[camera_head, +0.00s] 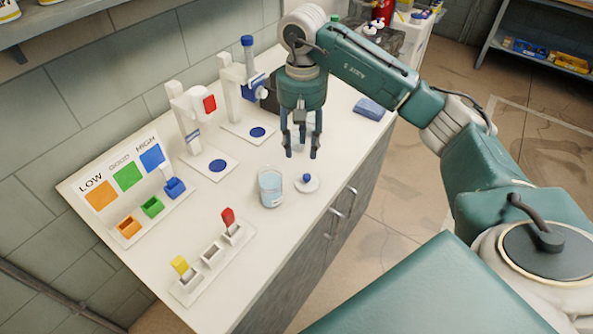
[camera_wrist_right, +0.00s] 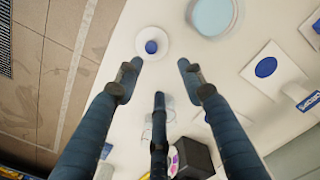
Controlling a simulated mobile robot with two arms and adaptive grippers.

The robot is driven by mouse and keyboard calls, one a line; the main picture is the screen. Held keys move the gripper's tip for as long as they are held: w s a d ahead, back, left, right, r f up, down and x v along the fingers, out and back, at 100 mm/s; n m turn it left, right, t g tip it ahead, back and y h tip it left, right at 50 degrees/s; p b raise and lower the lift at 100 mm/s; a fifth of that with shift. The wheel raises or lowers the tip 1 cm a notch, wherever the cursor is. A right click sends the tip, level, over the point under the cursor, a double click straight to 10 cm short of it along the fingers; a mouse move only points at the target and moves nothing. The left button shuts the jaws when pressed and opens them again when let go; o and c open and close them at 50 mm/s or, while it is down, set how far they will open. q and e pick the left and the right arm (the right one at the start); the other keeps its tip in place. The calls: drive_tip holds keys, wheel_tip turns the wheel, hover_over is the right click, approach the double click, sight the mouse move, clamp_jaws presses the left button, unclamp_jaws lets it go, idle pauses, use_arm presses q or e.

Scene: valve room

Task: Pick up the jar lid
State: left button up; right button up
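The jar lid (camera_head: 307,184) is a white disc with a blue knob, lying flat on the white counter. It also shows in the right wrist view (camera_wrist_right: 153,44), just beyond the fingertips. The glass jar (camera_head: 270,188), with pale blue contents, stands open and upright to the left of the lid; its top shows in the wrist view (camera_wrist_right: 212,14). My right gripper (camera_head: 300,150) has its fingers spread and points down above the counter, a little behind the lid. Nothing is between the fingers in the wrist view (camera_wrist_right: 160,70). My left gripper is not in view.
White stands with blue discs (camera_head: 217,165) are along the wall. A LOW/GOOD/HIGH board (camera_head: 108,187) with coloured blocks stands at left. A slotted rack (camera_head: 212,256) holds yellow and red pieces in front. A blue box (camera_head: 369,109) lies farther back.

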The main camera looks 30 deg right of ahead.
sight(307, 175)
drive_tip(key=shift+s+f+p, duration=0.35)
drive_tip(key=shift+s+f, duration=0.6)
drive_tip(key=shift+s, duration=0.1)
wheel_tip(307, 175, down, 2)
drive_tip(key=shift+f+p, duration=0.1)
drive_tip(key=shift+p, duration=0.3)
drive_tip(key=f+p, duration=0.1)
drive_tip(key=f, duration=0.1)
drive_tip(key=f+p, duration=0.1)
drive_tip(key=f, duration=0.1)
drive_tip(key=shift+s+d+f, duration=0.15)
drive_tip(key=shift+d, duration=0.05)
drive_tip(key=shift+f, duration=0.2)
drive_tip(key=c, duration=0.3)
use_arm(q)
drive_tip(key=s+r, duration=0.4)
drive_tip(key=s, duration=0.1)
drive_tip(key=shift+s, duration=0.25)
use_arm(e)
clamp_jaws()
